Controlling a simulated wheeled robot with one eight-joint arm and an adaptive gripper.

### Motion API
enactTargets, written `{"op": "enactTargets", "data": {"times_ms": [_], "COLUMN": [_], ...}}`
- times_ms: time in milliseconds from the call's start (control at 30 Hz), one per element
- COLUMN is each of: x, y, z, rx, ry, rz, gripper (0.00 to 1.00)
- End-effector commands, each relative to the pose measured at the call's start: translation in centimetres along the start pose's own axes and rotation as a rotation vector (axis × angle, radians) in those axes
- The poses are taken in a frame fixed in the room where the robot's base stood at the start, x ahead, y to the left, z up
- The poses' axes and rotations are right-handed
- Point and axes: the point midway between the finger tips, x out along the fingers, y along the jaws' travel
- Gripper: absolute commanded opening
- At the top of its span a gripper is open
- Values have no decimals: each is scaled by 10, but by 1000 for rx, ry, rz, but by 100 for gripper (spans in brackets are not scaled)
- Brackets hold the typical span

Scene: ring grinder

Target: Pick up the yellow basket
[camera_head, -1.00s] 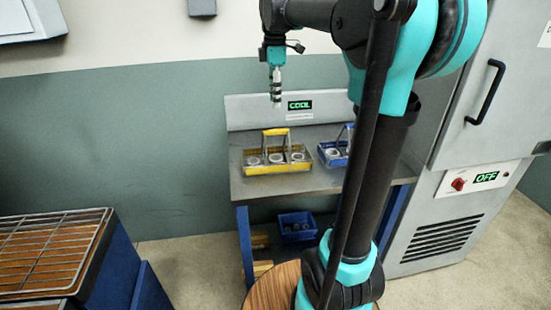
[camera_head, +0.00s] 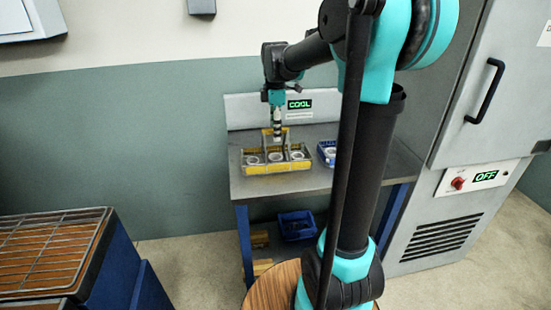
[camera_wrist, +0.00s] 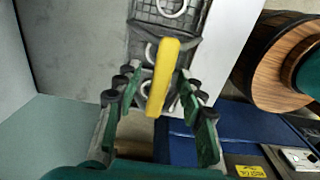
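The yellow basket (camera_head: 277,168) stands on the grey worktop and holds several pale rings. Its upright yellow handle (camera_wrist: 163,75) shows large in the wrist view, over a dark mesh-like basket floor (camera_wrist: 165,28) with rings. My gripper (camera_head: 278,139) points down over the middle of the basket. In the wrist view my gripper (camera_wrist: 155,90) is open, with its fingers on either side of the handle and gaps visible on both sides. In the head view the gripper hides part of the handle.
A blue basket (camera_head: 327,152) stands close to the right on the worktop (camera_head: 240,188), partly behind my arm. A "COOL" display (camera_head: 299,104) is on the panel behind. A blue bin (camera_head: 297,226) is below, and a cabinet (camera_head: 470,220) reading "OFF" stands at the right.

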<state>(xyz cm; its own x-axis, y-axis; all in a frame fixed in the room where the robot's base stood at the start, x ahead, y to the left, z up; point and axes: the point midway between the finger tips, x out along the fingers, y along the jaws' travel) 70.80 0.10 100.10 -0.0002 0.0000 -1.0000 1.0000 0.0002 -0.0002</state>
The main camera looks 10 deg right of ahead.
Motion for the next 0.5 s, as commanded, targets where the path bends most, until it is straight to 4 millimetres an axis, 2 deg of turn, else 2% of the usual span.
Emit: {"op": "enactTargets", "data": {"times_ms": [233,500], "x": [2,2], "y": [0,0], "z": [0,0], "rx": [0,0], "ry": [0,0], "rz": [0,0], "gripper": [40,6]}}
